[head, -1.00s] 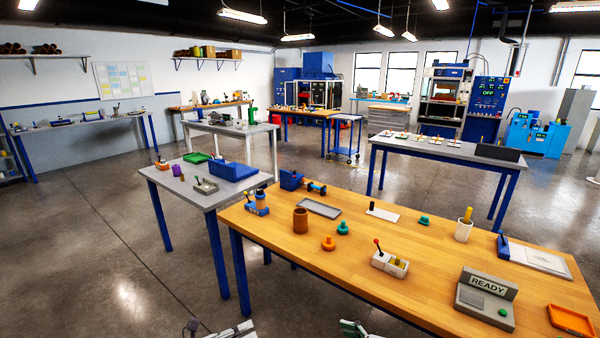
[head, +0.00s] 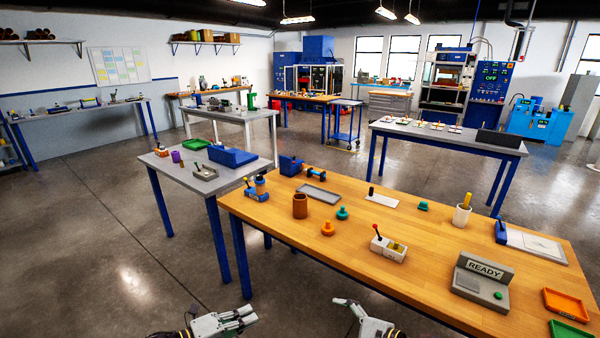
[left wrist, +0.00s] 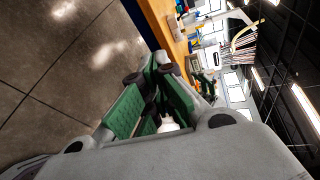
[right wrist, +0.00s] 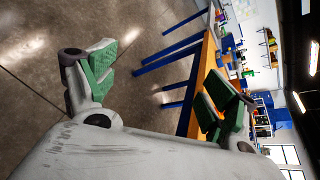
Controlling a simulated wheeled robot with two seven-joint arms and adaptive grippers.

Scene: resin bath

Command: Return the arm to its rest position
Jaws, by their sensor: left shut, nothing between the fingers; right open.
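My left gripper (head: 232,320) shows at the bottom of the head view, over the grey floor in front of the wooden table (head: 400,284). It is shut and empty; in the left wrist view its green-padded fingers (left wrist: 158,100) are close together. My right gripper (head: 358,312) is at the bottom centre of the head view, also short of the table's front edge. In the right wrist view its fingers (right wrist: 165,90) are spread wide with nothing between them. Neither gripper touches anything on the table.
A grey table (head: 190,180) stands behind left. The floor at left (head: 90,250) is clear.

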